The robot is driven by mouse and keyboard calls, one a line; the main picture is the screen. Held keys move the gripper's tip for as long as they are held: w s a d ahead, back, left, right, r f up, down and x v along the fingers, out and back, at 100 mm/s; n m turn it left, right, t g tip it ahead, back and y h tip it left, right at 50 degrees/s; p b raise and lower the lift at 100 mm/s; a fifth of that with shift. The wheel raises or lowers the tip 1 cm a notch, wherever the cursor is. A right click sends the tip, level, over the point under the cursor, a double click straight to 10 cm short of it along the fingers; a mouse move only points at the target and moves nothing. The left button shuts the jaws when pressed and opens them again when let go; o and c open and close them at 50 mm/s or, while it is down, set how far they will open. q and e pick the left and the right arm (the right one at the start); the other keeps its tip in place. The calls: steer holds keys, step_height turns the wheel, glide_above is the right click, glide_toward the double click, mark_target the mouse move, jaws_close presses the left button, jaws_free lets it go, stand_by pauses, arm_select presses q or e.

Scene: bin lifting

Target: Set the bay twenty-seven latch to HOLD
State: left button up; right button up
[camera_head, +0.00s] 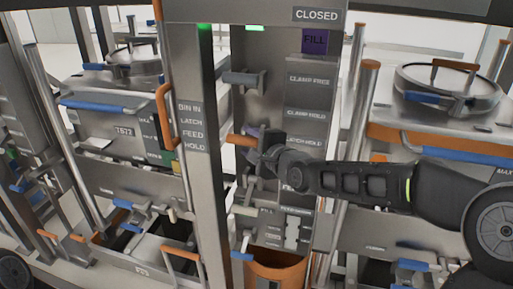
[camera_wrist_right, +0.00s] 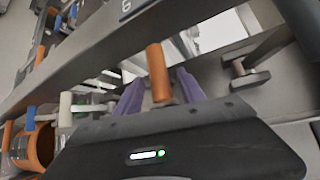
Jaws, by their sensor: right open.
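An orange-handled lever (camera_head: 240,140) sticks out from the grey column, level with the LATCH HOLD label (camera_head: 304,141). My right gripper (camera_head: 252,140) is at this lever, coming from the right. In the right wrist view the orange handle (camera_wrist_right: 157,72) lies between the two purple fingers of my right gripper (camera_wrist_right: 160,85), which are open and apart around it. I cannot tell whether a finger touches it. The lever's base is hidden by the gripper. No bay number twenty-seven is readable. My left gripper is not in view.
A grey lever (camera_head: 243,78) sits above, near the CLAMP FREE label (camera_head: 309,79). A post (camera_head: 192,150) with status labels stands to the left. An orange bin (camera_head: 276,271) is below. Lidded vessels (camera_head: 447,88) flank the column.

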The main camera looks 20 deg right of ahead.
steer(key=p+v, duration=0.1)
steer(key=v, duration=0.2)
steer(key=shift+s+d+r, duration=0.15)
steer(key=shift+s+r, duration=0.1)
steer(key=shift+s, duration=0.05)
steer(key=shift+s+p, duration=0.4)
steer(key=shift+s, duration=0.1)
steer(key=shift+f, duration=0.1)
